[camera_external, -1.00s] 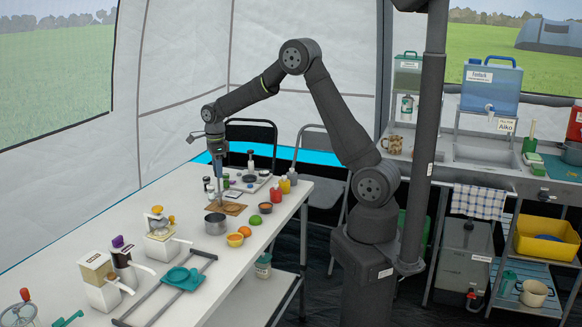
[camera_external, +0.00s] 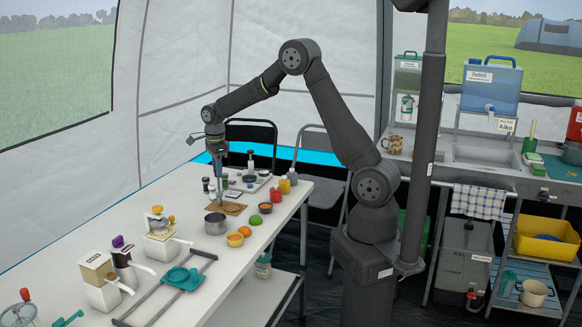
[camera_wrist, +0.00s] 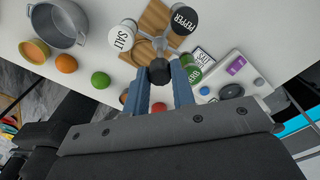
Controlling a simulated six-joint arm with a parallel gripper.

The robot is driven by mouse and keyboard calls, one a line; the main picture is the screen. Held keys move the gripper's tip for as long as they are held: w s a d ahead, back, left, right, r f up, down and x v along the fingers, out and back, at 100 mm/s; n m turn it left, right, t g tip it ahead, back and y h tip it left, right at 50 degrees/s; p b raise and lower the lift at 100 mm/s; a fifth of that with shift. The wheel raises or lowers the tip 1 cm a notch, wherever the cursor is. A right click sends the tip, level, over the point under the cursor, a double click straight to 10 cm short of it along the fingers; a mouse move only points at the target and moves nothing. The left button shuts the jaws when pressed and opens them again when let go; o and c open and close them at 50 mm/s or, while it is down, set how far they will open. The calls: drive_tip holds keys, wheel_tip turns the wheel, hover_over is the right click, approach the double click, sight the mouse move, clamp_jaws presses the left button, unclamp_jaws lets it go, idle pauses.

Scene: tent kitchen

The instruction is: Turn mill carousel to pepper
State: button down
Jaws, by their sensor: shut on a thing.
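The mill carousel has a dark centre knob (camera_wrist: 159,69) and grey arms carrying jars. In the wrist view, the jar marked SALT (camera_wrist: 122,36) is left of the knob. The jar marked PEPPER (camera_wrist: 181,20) is above and right of it. A green-lidded jar (camera_wrist: 190,66) is to the right, partly hidden by a finger. My gripper (camera_wrist: 158,82) is shut on the knob, pointing down at the table in the external view (camera_external: 219,182). A small white card, apparently reading SALT (camera_wrist: 204,56), lies beside the green-lidded jar.
A wooden board (camera_external: 235,209) lies at the carousel.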

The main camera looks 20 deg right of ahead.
drive_tip(key=n, duration=0.8)
drive_tip(key=shift+n, duration=0.4)
drive_tip(key=n, duration=0.4)
drive_tip(key=shift+n, duration=0.3)
drive_tip(key=n, duration=1.2)
drive_tip(key=shift+r+n, duration=0.1)
drive_tip(key=shift+n, duration=0.2)
drive_tip(key=n, duration=0.4)
drive_tip(key=shift+n, duration=2.2)
